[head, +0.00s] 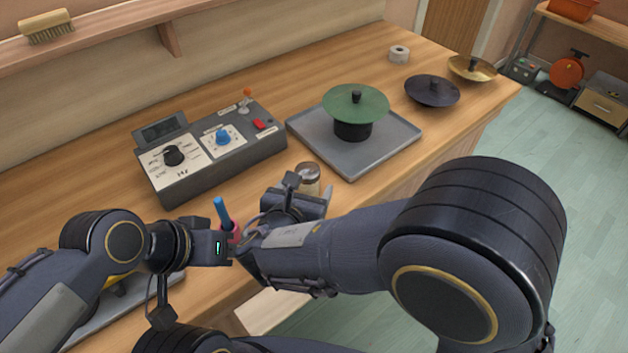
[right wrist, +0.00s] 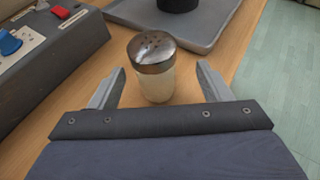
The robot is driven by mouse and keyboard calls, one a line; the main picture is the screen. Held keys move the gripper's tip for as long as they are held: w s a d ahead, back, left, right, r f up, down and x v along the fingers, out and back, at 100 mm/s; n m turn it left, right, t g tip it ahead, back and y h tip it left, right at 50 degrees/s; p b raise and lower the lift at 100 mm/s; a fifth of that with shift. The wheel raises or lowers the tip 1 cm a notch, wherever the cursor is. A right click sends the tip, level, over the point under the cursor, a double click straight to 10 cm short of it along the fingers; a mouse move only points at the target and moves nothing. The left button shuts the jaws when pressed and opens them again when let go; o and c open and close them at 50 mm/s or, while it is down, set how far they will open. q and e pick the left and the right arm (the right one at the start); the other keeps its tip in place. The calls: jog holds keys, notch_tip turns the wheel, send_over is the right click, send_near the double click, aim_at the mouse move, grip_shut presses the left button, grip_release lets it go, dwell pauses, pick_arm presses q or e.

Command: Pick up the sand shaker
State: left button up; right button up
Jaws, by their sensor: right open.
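The sand shaker (right wrist: 155,82), a small pale jar with a perforated metal lid, stands upright on the wooden counter. In the head view the shaker (head: 309,176) is just beyond my right gripper (head: 308,190), partly hidden by it. In the right wrist view my right gripper (right wrist: 161,76) is open, one finger on each side of the jar. A gap shows on both sides, so neither finger appears to touch it. My left gripper (head: 222,247) is at the lower left of the head view; its fingers are not clear.
A grey control box (head: 215,150) stands left of the shaker. A grey tray (head: 388,147) with a green disc (head: 356,104) on a dark base is just behind it. A blue stick (head: 222,212) and a reddish object (head: 235,230) are by my left gripper. The counter's front edge is close.

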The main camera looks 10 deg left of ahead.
jog(key=x, duration=0.5)
jog(key=shift+w+a+f+b, duration=0.1)
jog(key=shift+w+a+b, duration=0.15)
jog(key=shift+w+b, duration=0.05)
jog(key=c, duration=1.2)
